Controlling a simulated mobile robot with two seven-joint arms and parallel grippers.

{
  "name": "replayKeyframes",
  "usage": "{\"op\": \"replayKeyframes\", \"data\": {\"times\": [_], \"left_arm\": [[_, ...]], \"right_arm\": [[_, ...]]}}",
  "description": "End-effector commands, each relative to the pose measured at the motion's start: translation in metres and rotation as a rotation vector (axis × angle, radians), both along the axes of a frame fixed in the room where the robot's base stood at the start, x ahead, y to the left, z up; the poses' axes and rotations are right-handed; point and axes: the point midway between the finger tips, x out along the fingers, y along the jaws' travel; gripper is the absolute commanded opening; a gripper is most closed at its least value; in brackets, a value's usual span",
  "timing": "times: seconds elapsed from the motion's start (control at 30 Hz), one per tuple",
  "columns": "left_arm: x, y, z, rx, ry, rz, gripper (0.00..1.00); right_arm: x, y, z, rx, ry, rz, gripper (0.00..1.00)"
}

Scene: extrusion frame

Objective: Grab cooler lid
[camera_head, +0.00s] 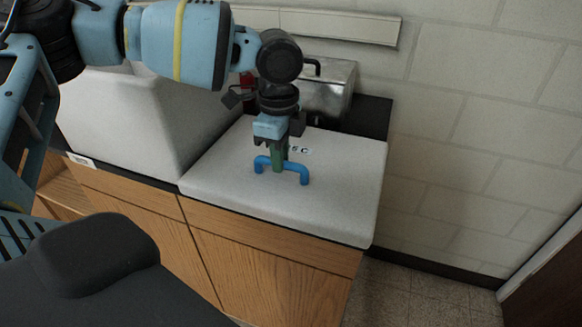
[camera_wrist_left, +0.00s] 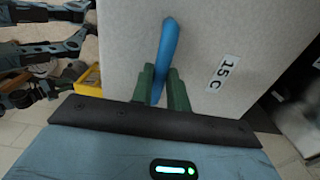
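The cooler lid (camera_head: 240,190) is a flat white-grey slab lying level on top of the wooden cabinet. A blue bar handle (camera_head: 292,170) stands up from its middle. My left gripper (camera_head: 279,160) points down at the handle from above. In the left wrist view the handle (camera_wrist_left: 166,48) runs between the two green fingers (camera_wrist_left: 163,88), which sit close against it on both sides. The left gripper looks shut on the handle. A "15 C" label (camera_wrist_left: 223,73) is on the lid beside the handle. My right gripper cannot be made out.
A large white cooler box (camera_head: 130,115) stands left of the lid. A shiny metal box (camera_head: 328,92) with a black handle is behind it on the black countertop (camera_head: 372,115). A brick wall (camera_head: 480,100) closes the back and right. Floor is clear at lower right.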

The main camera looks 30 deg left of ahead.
Motion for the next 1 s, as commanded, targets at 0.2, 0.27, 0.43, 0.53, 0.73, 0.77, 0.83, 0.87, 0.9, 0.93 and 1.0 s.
{"op": "replayKeyframes", "data": {"times": [0.2, 0.27, 0.43, 0.53, 0.73, 0.77, 0.83, 0.87, 0.9, 0.93, 1.0], "left_arm": [[0.0, 0.0, 0.0, 0.0, -0.001, 0.0, 0.0], [0.0, 0.0, 0.001, 0.0, -0.002, 0.0, 0.0], [0.0, 0.0, 0.001, 0.0, -0.002, 0.0, 0.0], [0.0, 0.0, 0.002, 0.0, -0.002, 0.0, 0.0], [0.001, 0.0, 0.016, 0.0, -0.004, -0.001, 0.0], [0.001, 0.0, 0.019, 0.0, -0.004, -0.001, 0.0], [0.001, 0.0, 0.029, 0.0, -0.005, -0.001, 0.0], [0.001, 0.0, 0.034, 0.0, -0.006, 0.0, 0.0], [0.001, 0.0, 0.042, 0.0, -0.006, 0.001, 0.0], [0.001, 0.0, 0.047, 0.0, -0.006, 0.001, 0.0], [0.001, 0.0, 0.061, 0.0, -0.005, 0.0, 0.0]], "right_arm": [[-0.006, 0.0, -0.002, -0.001, 0.012, 0.001, 0.36], [-0.006, 0.0, -0.002, -0.001, 0.012, 0.001, 0.36], [-0.005, 0.0, -0.002, -0.001, 0.011, 0.001, 0.36], [-0.004, 0.0, -0.002, -0.002, 0.009, 0.001, 0.36], [-0.001, 0.0, -0.002, -0.001, 0.003, 0.001, 0.36], [0.0, 0.0, -0.002, -0.001, 0.003, 0.001, 0.36], [0.001, 0.0, -0.003, -0.001, 0.001, 0.001, 0.36], [0.001, 0.0, -0.003, -0.001, 0.001, 0.001, 0.36], [0.001, 0.0, -0.003, -0.001, 0.0, 0.001, 0.36], [0.002, 0.0, -0.003, -0.001, 0.0, 0.001, 0.36], [0.002, 0.0, -0.003, -0.001, 0.0, 0.001, 0.36]]}}
